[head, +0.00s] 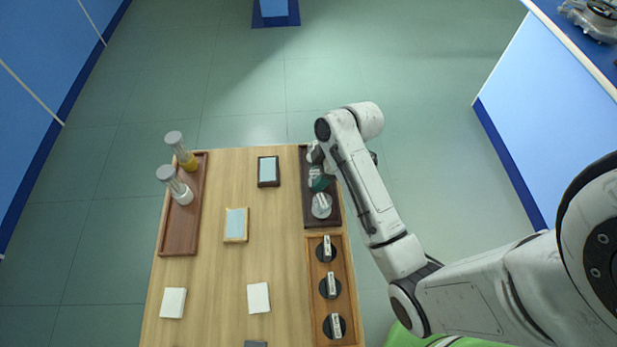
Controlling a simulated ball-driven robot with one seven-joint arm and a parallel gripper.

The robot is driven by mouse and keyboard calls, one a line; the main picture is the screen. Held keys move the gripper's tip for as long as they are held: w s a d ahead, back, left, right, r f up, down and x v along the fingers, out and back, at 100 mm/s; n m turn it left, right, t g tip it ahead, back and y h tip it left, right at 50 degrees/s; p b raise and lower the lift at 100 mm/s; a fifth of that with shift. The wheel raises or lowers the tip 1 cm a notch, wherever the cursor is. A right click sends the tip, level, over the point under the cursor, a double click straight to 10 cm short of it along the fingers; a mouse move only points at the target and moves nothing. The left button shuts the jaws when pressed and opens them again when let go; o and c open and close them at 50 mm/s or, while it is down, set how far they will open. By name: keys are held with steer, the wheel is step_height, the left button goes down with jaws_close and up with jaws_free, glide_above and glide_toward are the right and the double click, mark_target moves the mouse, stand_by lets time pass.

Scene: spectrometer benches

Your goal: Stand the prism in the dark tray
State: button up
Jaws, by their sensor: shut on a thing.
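The dark tray (308,217) lies along the right edge of the wooden table, at its far corner. My gripper (318,171) is over this tray, shut on a small piece that I take for the prism (317,183). The piece looks teal and is mostly hidden by my gripper and wrist. I cannot tell whether it touches the tray floor. A round, pale, glassy piece (321,206) stands in the near part of the tray, close to my gripper. Another pale round piece (312,153) shows at the far end, partly covered.
A lighter wooden tray (312,290) in front holds several black round pieces with pale bars. A reddish tray (180,240) at left holds two capped jars (175,185). Framed pale blocks (236,225) and white pads (258,298) lie mid-table. Blue benches stand left and right.

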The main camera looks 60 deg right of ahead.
steer(key=shift+s+d+r, duration=0.1)
steer(key=o, duration=1.1)
